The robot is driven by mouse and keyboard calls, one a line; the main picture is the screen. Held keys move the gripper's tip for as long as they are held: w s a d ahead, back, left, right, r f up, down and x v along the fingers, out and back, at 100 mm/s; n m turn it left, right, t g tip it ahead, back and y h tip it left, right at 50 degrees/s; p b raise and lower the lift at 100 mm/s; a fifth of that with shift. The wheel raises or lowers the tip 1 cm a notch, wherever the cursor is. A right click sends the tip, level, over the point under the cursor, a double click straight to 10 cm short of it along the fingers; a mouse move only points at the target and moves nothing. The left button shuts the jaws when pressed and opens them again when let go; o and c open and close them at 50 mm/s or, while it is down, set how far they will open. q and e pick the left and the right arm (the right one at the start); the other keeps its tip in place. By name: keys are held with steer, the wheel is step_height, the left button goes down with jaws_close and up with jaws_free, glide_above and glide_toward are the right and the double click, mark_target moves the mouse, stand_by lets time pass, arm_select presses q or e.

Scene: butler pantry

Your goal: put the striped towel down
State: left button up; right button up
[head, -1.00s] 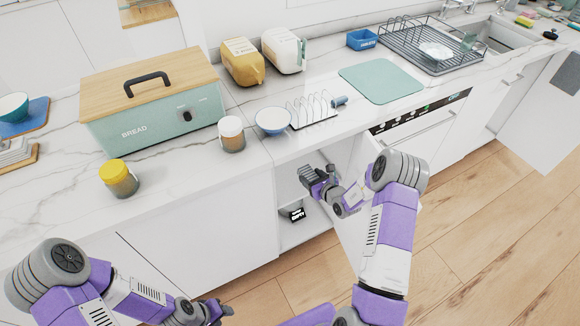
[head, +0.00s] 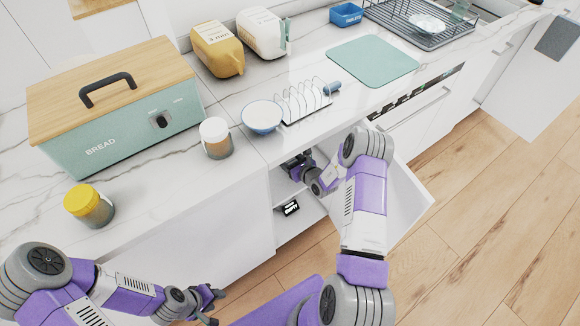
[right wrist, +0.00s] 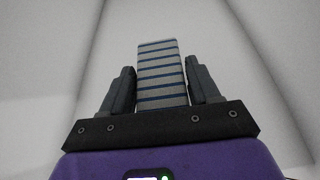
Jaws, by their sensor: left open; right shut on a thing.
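The striped towel (right wrist: 162,75), pale with blue stripes and folded narrow, stands between the fingers of my right gripper (right wrist: 161,92) in the right wrist view. The gripper is shut on it. In the head view, my right gripper (head: 292,166) reaches into an open lower cabinet (head: 304,229) under the counter. The towel cannot be made out there, and the counter edge hides part of the gripper. My left gripper (head: 214,301) is open and empty, low in front of the cabinets.
The open cabinet door (head: 405,200) stands right of my right arm. Above are a toast rack (head: 305,103), a bowl (head: 262,117), a jar (head: 216,139) and a bread box (head: 120,125).

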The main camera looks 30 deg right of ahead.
step_height(320, 180, down, 3)
steer(key=shift+f+b, duration=0.1)
steer(key=shift+b, duration=0.45)
steer(key=o, duration=1.1)
steer(key=shift+c, duration=0.2)
steer(key=shift+r, duration=0.2)
steer(key=p+v, duration=0.4)
steer(key=v, duration=0.7)
steer(key=shift+s+r, duration=0.15)
steer(key=shift+s, duration=0.25)
